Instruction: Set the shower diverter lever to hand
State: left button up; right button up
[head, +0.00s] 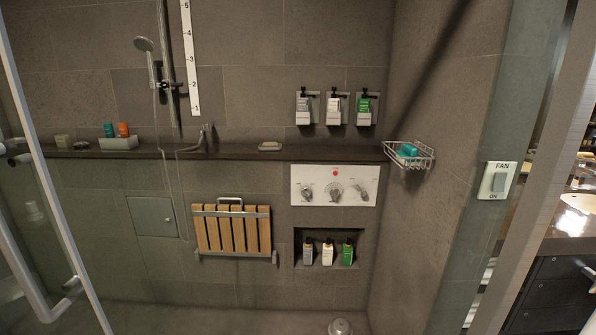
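A white control panel (335,185) is on the back wall of the shower, below the ledge. It carries a left knob (308,194), a larger middle dial (335,193) and a right handle (362,194) that looks like a lever. A small red dot sits above the middle dial. The printed marks are too small to read, so I cannot tell for sure which control is the diverter or where it points. A hand shower (144,45) hangs on a rail at the upper left. Neither of my grippers is in view.
A slatted wooden seat (232,230) is folded against the wall left of the panel. A niche (303,238) with bottles lies below it, dispensers (335,106) above. A wire basket (416,160) juts from the right wall. A glass door with a handle (30,290) stands at left.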

aim_at(363, 192)
jog(key=i, duration=2.55)
jog(key=u, duration=0.65)
jog(key=k+j+u, duration=0.15)
jog(key=u, duration=0.25)
jog(key=k+j+u, duration=0.2)
jog(key=u, duration=0.2)
jog(key=k+j+u, duration=0.1)
jog(key=j+u, duration=0.15)
jog(key=u, duration=0.15)
jog(key=k+j+u, duration=0.1)
jog(key=j+u, duration=0.15)
jog(key=u, duration=0.15)
jog(key=k+j+u, duration=0.1)
jog(key=j, duration=0.6)
jog(key=k+j+u, duration=0.1)
jog(key=j, duration=0.65)
jog(key=k+j+z, duration=0.1)
jog(key=k+j, duration=0.2)
jog(key=j, duration=0.15)
jog(key=z, duration=0.35)
